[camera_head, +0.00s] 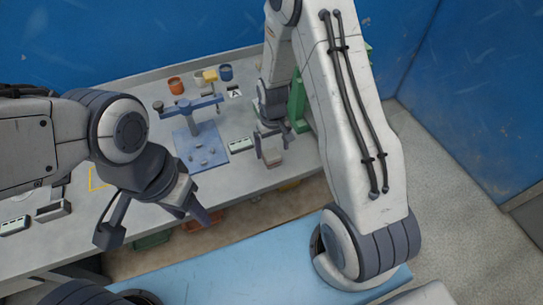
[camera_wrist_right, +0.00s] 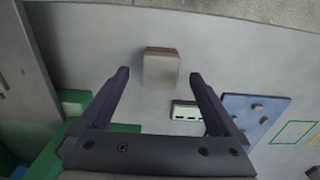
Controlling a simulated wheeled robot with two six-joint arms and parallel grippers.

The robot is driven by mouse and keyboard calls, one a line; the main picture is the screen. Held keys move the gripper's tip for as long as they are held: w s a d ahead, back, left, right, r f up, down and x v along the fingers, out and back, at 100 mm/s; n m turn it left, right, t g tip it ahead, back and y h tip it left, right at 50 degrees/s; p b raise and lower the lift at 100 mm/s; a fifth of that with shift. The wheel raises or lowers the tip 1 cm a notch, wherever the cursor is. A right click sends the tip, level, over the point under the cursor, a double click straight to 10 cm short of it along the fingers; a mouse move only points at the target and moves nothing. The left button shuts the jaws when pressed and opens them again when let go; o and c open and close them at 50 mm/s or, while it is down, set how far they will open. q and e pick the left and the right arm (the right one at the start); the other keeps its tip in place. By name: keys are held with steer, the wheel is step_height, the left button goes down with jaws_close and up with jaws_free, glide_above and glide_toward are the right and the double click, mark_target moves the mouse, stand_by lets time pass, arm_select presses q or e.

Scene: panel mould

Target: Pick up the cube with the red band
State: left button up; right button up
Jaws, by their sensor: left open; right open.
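In the right wrist view a pale grey cube (camera_wrist_right: 161,70) with a dull reddish-brown band along its far side lies on the table. It sits centred ahead of the open fingers of my right gripper (camera_wrist_right: 159,76), with bare table showing between it and each fingertip. In the head view the cube (camera_head: 272,158) shows below my right gripper (camera_head: 270,146), near the table's front edge; the band cannot be made out there. My left gripper (camera_head: 155,225) is open and empty, over the front edge of the table at left, well apart from the cube.
A blue plate (camera_head: 201,148) with small pegs and a stand lies left of the cube. A white device (camera_head: 241,146) is close beside the cube. A green block (camera_head: 298,105) stands behind my right arm.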

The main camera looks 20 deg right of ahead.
mark_target(272, 154)
steer(key=f+p, duration=0.1)
steer(key=f, duration=0.3)
steer(key=shift+w+a+p, duration=0.1)
steer(key=shift+w+p, duration=0.1)
steer(key=shift+p, duration=0.2)
steer(key=shift+f, duration=0.5)
jaws_close()
steer(key=shift+r, duration=0.1)
